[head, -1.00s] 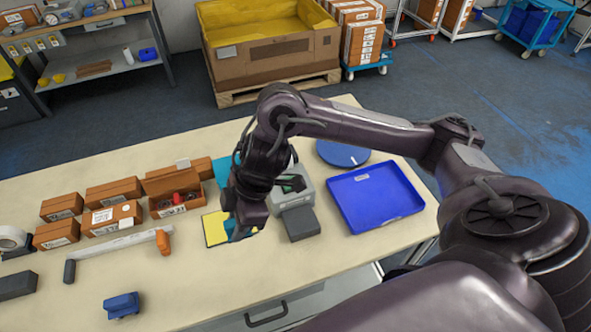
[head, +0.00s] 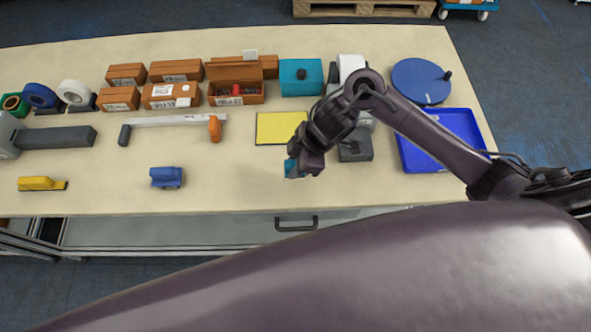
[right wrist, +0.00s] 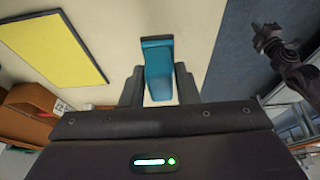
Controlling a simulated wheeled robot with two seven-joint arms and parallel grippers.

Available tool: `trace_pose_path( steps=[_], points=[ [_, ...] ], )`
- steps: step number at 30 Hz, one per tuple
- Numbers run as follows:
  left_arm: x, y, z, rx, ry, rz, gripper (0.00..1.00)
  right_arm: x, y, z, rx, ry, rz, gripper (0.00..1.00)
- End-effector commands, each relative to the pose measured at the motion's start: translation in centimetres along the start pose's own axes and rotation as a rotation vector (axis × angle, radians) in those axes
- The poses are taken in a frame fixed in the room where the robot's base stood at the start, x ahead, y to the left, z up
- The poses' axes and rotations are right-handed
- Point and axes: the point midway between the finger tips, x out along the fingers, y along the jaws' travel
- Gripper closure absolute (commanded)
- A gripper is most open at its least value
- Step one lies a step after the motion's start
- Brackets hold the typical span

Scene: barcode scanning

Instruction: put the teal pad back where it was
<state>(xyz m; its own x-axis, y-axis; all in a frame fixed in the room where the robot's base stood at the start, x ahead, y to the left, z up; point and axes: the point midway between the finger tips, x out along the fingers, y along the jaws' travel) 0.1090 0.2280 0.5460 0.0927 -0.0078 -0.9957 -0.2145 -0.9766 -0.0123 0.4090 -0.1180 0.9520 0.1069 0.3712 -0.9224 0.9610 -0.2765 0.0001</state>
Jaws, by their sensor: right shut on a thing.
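The teal pad (head: 294,169) is in my right gripper (head: 300,162), mostly hidden by it in the head view. The right wrist view shows the teal pad (right wrist: 158,68) upright between the two fingers, which are shut on it. In the head view it is in front of the right part of a yellow mat (head: 280,128), apart from it; the yellow mat (right wrist: 52,40) lies at the upper left in the right wrist view. My left gripper (right wrist: 264,28) seems to be the dark one at the upper right of that view; its fingers are too small to judge.
A grey block (head: 355,147) and a blue tray (head: 408,150) are right of the gripper. A teal box (head: 300,78) and orange boxes (head: 237,88) stand behind. A blue stapler-like tool (head: 167,176) lies left. The table front beside the gripper is clear.

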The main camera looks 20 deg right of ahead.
Motion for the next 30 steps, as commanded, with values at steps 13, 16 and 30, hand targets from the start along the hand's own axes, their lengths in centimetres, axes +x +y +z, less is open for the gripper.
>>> trace_pose_path(
  steps=[13, 16, 30],
  points=[
    [0.2, 0.0, 0.2, 0.000, -0.002, 0.000, 1.00, 3.4, 0.0, 1.4, 0.001, 0.000, -0.001, 0.97],
    [0.2, 0.0, 0.2, -0.001, -0.002, 0.000, 1.00, 3.5, -0.1, 1.5, 0.001, 0.000, -0.001, 0.97],
    [0.3, -0.3, 0.2, -0.003, -0.002, -0.003, 1.00, 3.7, -0.1, 1.6, 0.001, -0.001, -0.001, 0.50]
  ],
)
